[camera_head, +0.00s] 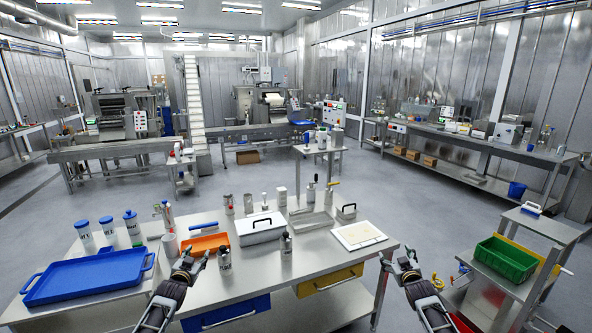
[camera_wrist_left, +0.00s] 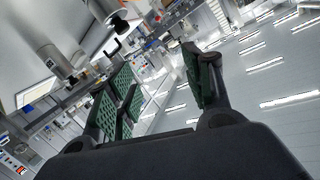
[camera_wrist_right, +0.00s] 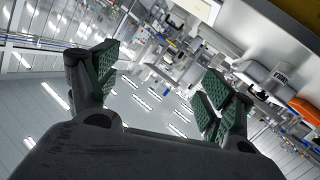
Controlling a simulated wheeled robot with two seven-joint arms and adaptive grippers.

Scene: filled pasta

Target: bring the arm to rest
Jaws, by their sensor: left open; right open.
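My left gripper (camera_head: 192,262) is open and empty above the front of the steel table (camera_head: 350,208), close to the orange tray. In the left wrist view its green-padded fingers (camera_wrist_left: 165,90) stand apart with nothing between them. My right gripper (camera_head: 399,262) is open and empty just off the table's right end. In the right wrist view its fingers (camera_wrist_right: 155,90) are spread with nothing between them. Both arms come in from the bottom of the head view.
The table holds a blue tray (camera_head: 85,278), an orange tray (camera_head: 204,244), a white box with a black handle (camera_head: 261,230), a white board (camera_head: 358,235) and several bottles. A green bin (camera_head: 506,258) stands on a cart at right.

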